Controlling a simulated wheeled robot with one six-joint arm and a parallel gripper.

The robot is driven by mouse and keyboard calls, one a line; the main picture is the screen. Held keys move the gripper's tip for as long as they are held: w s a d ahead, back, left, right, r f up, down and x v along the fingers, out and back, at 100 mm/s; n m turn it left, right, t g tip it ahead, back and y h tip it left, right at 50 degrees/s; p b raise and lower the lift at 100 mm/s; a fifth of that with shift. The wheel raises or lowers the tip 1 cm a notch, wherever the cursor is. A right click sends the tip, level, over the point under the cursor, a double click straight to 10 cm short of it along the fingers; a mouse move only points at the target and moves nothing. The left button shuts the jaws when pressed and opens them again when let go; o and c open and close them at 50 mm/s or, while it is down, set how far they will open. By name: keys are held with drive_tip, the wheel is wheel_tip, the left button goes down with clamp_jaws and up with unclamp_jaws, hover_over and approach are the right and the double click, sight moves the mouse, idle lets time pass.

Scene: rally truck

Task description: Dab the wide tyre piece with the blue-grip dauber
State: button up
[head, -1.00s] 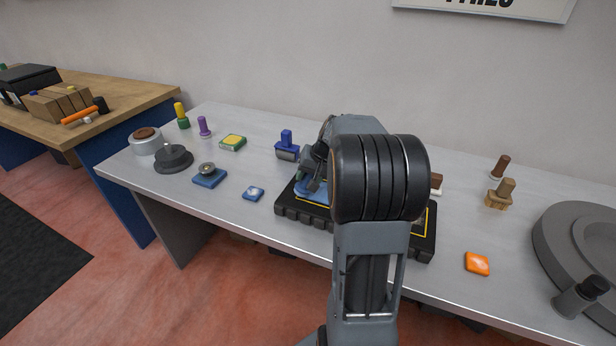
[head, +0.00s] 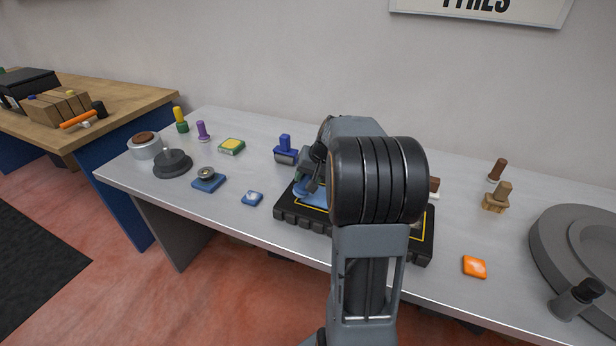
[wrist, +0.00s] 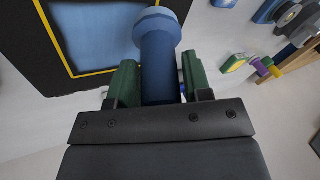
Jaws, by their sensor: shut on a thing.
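The wide tyre piece (head: 422,246) is a black block with ribbed edges on the grey bench, largely hidden behind my arm in the head view. In the wrist view the tyre piece (wrist: 22,75) shows a yellow outline around a blue area (wrist: 108,32). My gripper (wrist: 152,82), with green finger pads, is shut on the blue-grip dauber (wrist: 158,65). The dauber's lighter blue round end points away from the gripper, beside the yellow-outlined area. I cannot tell whether it touches the piece. In the head view my arm hides most of the gripper and the dauber.
A blue roller (head: 286,150), a small blue pad (head: 252,198) and a blue block with a metal knob (head: 208,180) stand left of the piece. An orange pad (head: 474,267), a wooden stamp (head: 497,197) and a large grey disc (head: 575,250) are to the right.

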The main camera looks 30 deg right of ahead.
drive_tip(key=shift+r, duration=0.1)
drive_tip(key=shift+r+p, duration=1.85)
drive_tip(key=shift+r, duration=0.6)
